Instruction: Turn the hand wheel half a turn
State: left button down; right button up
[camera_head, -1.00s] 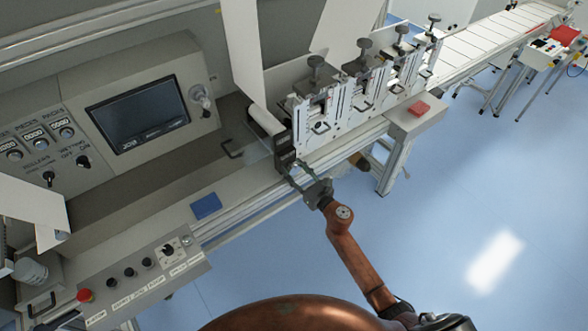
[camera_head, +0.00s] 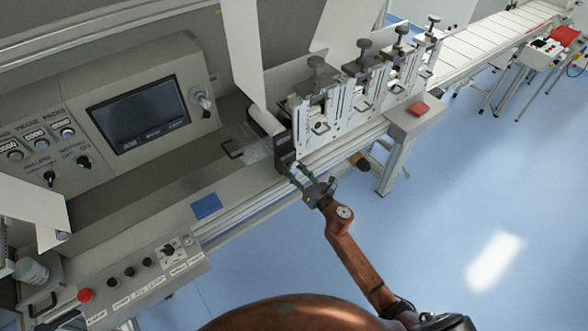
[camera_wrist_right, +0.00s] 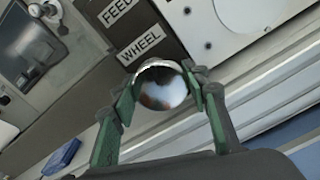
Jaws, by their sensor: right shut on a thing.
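The hand wheel (camera_wrist_right: 162,86) shows in the right wrist view as a shiny round metal knob. It stands out from the machine beside a dark plate (camera_wrist_right: 128,30) lettered FEED WHEEL. My right gripper (camera_wrist_right: 160,92) has its green fingers on opposite sides of the knob and is shut on it. In the head view my right gripper (camera_head: 299,177) is at the machine's front edge, by a dark block (camera_head: 284,150). The wheel itself is too small and covered to make out there. My left gripper is not in view.
A control panel with a dark screen (camera_head: 139,114) stands at the left. A blue pad (camera_head: 206,206) lies on the front ledge, and a switch box (camera_head: 142,274) sits nearer. Clamping screws (camera_head: 317,70) rise behind my gripper. Blue floor (camera_head: 440,220) is open at the right.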

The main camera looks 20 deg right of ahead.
jog(key=m, duration=0.3)
jog(key=shift+m+p, duration=0.3)
jog(key=shift+m, duration=0.1)
jog(key=m+p, duration=0.1)
jog(key=m, duration=0.3)
jog(key=shift+m, duration=0.3)
jog(key=m+p, duration=0.2)
jog(key=m, duration=0.2)
jog(key=shift+r, duration=0.1)
jog(key=m+p, duration=0.1)
jog(key=m, duration=0.3)
jog(key=m+p, duration=0.2)
jog(key=m, duration=0.2)
jog(key=shift+m, duration=0.3)
jog(key=m+p, duration=0.2)
jog(key=m, duration=0.1)
jog(key=shift+m, duration=0.4)
jog(key=m+p, duration=0.1)
jog(key=m, duration=0.2)
jog(key=shift+f+m+p, duration=0.2)
jog(key=shift+m+p, duration=0.45)
jog(key=shift+m, duration=1.25)
